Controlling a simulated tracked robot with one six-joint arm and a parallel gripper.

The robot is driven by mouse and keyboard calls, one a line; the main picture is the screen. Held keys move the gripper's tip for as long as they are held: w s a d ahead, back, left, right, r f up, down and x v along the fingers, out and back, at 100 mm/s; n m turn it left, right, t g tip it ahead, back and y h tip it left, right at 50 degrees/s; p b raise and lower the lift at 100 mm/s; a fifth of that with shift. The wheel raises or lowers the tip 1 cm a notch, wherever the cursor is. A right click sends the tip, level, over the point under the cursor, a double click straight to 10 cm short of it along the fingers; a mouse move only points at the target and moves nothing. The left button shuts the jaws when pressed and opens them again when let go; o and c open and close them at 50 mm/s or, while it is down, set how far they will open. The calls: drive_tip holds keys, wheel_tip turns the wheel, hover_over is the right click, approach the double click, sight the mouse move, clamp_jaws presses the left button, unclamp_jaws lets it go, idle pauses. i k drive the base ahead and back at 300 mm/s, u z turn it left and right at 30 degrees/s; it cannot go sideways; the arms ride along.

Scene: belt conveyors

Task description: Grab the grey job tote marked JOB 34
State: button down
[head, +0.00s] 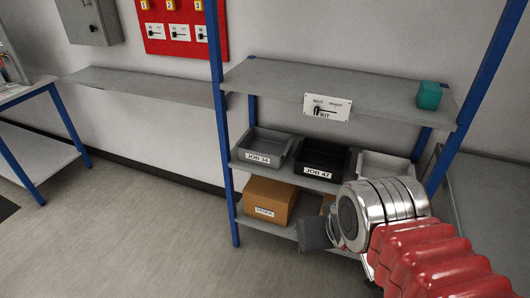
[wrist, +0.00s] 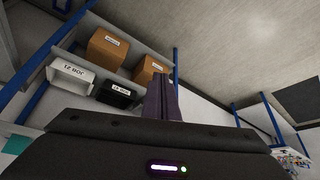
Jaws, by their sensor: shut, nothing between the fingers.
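The grey tote marked JOB 34 (head: 281,154) sits upright on the middle shelf of the blue-posted rack, at its left end. It is not visible in the wrist view. My gripper (head: 313,235) is at the lower right, in front of the bottom shelf, below and to the right of the grey tote and apart from it. In the wrist view its fingers (wrist: 162,96) are together with nothing between them. A black tote marked JOB 47 (head: 322,157) stands just right of the grey one; it also shows in the wrist view (wrist: 130,99).
A white tote (head: 386,163) stands right of the black one. A brown box (head: 270,193) is on the bottom shelf below the grey tote. The top shelf (head: 290,80) carries a teal block (head: 429,96) and a sign (head: 327,107). The floor left of the rack is clear.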

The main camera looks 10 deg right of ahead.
sight(266, 147)
drive_tip(key=u, duration=0.05)
drive_tip(key=k, duration=0.65)
drive_tip(key=u, duration=0.5)
drive_tip(key=i, duration=1)
drive_tip(key=u, duration=0.25)
